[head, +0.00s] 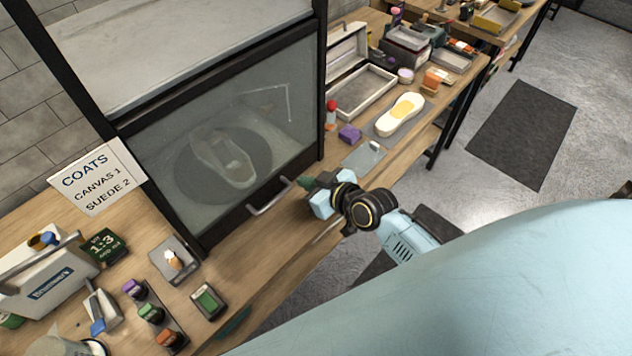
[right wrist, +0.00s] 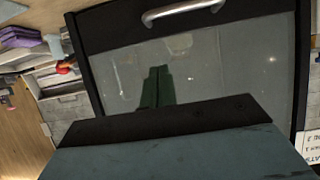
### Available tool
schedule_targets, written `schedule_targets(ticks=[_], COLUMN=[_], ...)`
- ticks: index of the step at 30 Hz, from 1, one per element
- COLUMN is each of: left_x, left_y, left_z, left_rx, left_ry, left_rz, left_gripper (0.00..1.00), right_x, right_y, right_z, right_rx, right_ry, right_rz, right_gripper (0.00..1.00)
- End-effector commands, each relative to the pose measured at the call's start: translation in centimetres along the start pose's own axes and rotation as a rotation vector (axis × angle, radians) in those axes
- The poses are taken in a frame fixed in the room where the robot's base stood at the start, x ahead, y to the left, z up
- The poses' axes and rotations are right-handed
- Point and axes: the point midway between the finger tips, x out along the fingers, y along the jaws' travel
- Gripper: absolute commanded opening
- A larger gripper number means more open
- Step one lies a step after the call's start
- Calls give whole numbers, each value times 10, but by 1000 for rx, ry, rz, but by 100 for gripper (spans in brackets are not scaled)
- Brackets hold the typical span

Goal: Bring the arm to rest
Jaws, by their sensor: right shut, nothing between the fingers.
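My right gripper (head: 303,182) is shut and empty. It hangs over the front of the wooden bench, just right of the handle (head: 270,196) of the glass-fronted cabinet (head: 318,110). In the right wrist view its dark green fingers (right wrist: 157,84) are together in front of the cabinet's glass, and the handle (right wrist: 183,11) shows at the top. My light blue right arm (head: 470,280) crosses the lower right of the head view. The cabinet door looks closed. A pale sneaker (head: 225,158) shows dimly through the glass on a round dark plate. My left gripper is not in view.
Right of the cabinet are a purple block (head: 349,134), a red-capped bottle (head: 331,115), a yellow-and-white sole-shaped item (head: 400,114) and an open tray (head: 362,93). Bottles (head: 151,313), a green-topped pad (head: 207,301) and a sign (head: 98,179) are at left. Open floor lies beyond the bench edge.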

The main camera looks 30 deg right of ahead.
Motion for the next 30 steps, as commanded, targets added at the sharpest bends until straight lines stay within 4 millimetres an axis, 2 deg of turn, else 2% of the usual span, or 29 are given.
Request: schedule_targets(ticks=[3,6,17,20,23,27,30], left_x=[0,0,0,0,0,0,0], left_y=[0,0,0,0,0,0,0], left_z=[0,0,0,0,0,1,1], left_rx=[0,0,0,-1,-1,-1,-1], left_ry=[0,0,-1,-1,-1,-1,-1], left_rz=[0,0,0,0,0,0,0], left_gripper=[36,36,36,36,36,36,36], right_x=[-17,-25,-30,-36,-51,-90,-117], right_y=[1,1,0,-8,-25,-48,-54], right_z=[0,0,-1,3,12,32,42], right_rx=[-2,-1,0,-1,-2,5,18], right_ry=[0,1,-2,-36,-128,-330,-450], right_rz=[1,1,-1,-15,-40,-48,-24], right_gripper=[0,0,0,0,0,0,0])
